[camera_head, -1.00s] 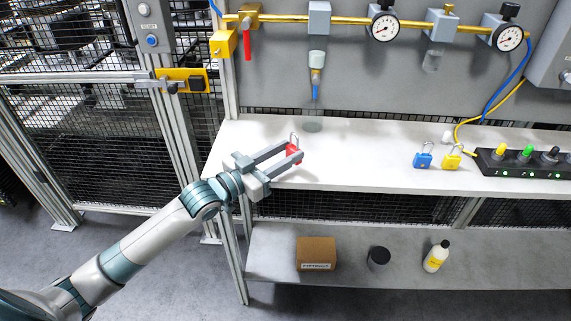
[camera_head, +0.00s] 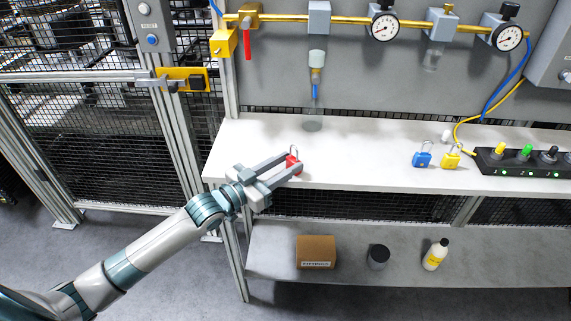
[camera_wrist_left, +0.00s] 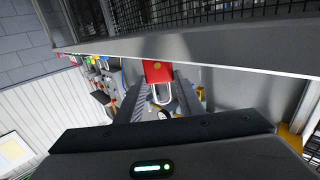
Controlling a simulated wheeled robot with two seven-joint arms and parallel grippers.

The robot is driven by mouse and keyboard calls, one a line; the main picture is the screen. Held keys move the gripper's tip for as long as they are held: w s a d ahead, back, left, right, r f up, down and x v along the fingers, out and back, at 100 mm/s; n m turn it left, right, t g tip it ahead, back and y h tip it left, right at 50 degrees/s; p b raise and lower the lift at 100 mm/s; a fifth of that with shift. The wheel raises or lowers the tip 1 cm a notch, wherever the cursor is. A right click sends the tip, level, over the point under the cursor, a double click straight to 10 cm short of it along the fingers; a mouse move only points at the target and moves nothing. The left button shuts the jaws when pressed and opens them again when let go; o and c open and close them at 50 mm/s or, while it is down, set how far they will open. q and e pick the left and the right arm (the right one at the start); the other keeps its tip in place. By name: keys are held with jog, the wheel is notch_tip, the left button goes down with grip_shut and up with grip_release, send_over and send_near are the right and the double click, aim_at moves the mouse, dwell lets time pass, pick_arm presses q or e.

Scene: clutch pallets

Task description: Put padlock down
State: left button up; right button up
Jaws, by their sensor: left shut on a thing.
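The red padlock (camera_head: 292,163) is between the two fingers of my left gripper (camera_head: 290,162), over the left part of the white bench top. The gripper is shut on it, and the silver shackle points up. In the left wrist view the red padlock body (camera_wrist_left: 158,71) shows between the fingertips, with its shackle toward the camera. I cannot tell whether the padlock touches the bench top. A blue padlock (camera_head: 422,160) and a yellow padlock (camera_head: 451,161) stand on the bench to the right. My right gripper is not in view.
The white bench top (camera_head: 360,165) is clear between the red and blue padlocks. A black switch strip (camera_head: 520,165) lies at the right. Above run a brass pipe (camera_head: 345,20) and gauges. A lower shelf (camera_head: 340,262) holds a box, a dark jar and a bottle.

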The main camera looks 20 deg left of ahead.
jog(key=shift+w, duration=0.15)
pick_arm(q)
jog(key=o, duration=1.1)
jog(key=shift+f, duration=0.1)
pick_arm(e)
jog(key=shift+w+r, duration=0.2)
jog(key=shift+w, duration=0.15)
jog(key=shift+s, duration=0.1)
pick_arm(q)
jog(key=shift+s+a, duration=0.15)
jog(key=shift+s, duration=0.15)
jog(key=shift+s+a, duration=0.2)
jog(key=shift+s, duration=0.1)
jog(key=b+v, duration=0.2)
jog(key=v, duration=0.8)
jog(key=shift+s, duration=0.3)
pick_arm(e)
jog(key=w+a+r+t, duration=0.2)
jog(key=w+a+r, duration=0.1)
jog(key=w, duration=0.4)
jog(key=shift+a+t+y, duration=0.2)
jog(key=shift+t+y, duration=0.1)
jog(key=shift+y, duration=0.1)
pick_arm(q)
jog(key=shift+a, duration=0.1)
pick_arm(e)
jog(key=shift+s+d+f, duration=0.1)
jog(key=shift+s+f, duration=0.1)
